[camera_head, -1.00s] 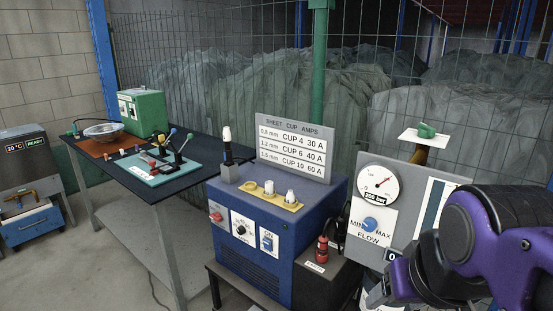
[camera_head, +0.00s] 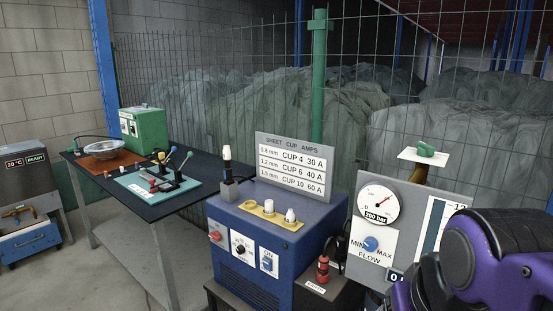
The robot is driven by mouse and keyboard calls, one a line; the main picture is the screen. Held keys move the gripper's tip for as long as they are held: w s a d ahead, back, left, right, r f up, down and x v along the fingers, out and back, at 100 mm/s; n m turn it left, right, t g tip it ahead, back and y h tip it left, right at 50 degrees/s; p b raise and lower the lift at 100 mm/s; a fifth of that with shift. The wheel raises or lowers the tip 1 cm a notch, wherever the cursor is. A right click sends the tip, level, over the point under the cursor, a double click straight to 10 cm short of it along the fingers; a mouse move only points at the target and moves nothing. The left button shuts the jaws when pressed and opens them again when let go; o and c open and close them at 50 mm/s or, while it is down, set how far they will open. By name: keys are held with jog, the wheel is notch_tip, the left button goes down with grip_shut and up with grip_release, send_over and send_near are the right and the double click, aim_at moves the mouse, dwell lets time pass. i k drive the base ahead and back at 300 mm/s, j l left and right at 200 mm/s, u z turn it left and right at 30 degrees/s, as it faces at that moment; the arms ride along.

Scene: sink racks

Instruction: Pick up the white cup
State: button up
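Two small white cups stand upright on a yellow holder (camera_head: 258,210) on top of the blue machine (camera_head: 240,252). One white cup (camera_head: 269,206) is on the left, and the other white cup (camera_head: 290,215) stands nearer the right end. They are too small for me to read any marking. A dark upright torch with a pale tip (camera_head: 227,153) stands left of the holder. My purple and black arm fills the lower right corner, well right of the cups. My gripper's fingertips do not show.
A sign (camera_head: 294,166) listing cup sizes and amps stands behind the cups. A grey gauge panel (camera_head: 358,263) stands to the right, with a red bottle (camera_head: 322,269) before it. A dark table (camera_head: 140,195) is on the left. A wire fence runs behind everything.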

aim_at(227, 154)
jog(key=j+z, duration=0.2)
jog(key=j, duration=1)
jog(key=i+j+z, duration=0.1)
jog(key=j, duration=0.3)
jog(key=i+j, duration=0.15)
jog(key=j, duration=0.25)
jog(key=i+j+z, duration=0.15)
jog(key=j, duration=0.25)
jog(key=j+z, duration=0.1)
jog(key=j, duration=0.35)
jog(key=i, duration=0.05)
